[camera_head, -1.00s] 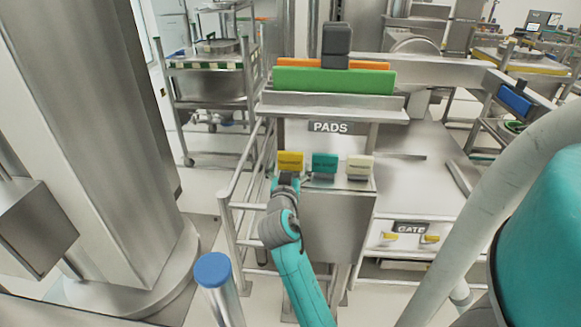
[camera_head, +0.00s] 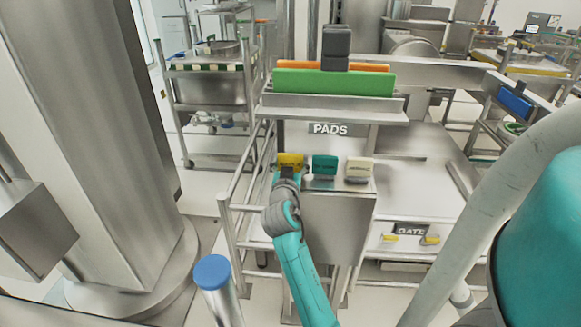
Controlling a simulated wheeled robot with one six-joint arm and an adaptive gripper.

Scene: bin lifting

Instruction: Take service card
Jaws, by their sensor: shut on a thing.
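Three small cards stand in a row on a steel ledge below the PADS sign: a yellow card (camera_head: 290,160), a teal card (camera_head: 324,165) and a cream card (camera_head: 359,167). Their lettering is too small to read, so I cannot tell which is the service card. My gripper (camera_head: 287,173) is at the lower edge of the yellow card, reaching from the front, and is shut on it. The fingers are small and partly hidden by my wrist. The teal and cream cards sit apart from it, to the right.
A steel rail (camera_head: 232,215) runs left of the ledge. A blue-capped post (camera_head: 213,272) stands left of my arm. The GATE panel (camera_head: 410,230) is at lower right.

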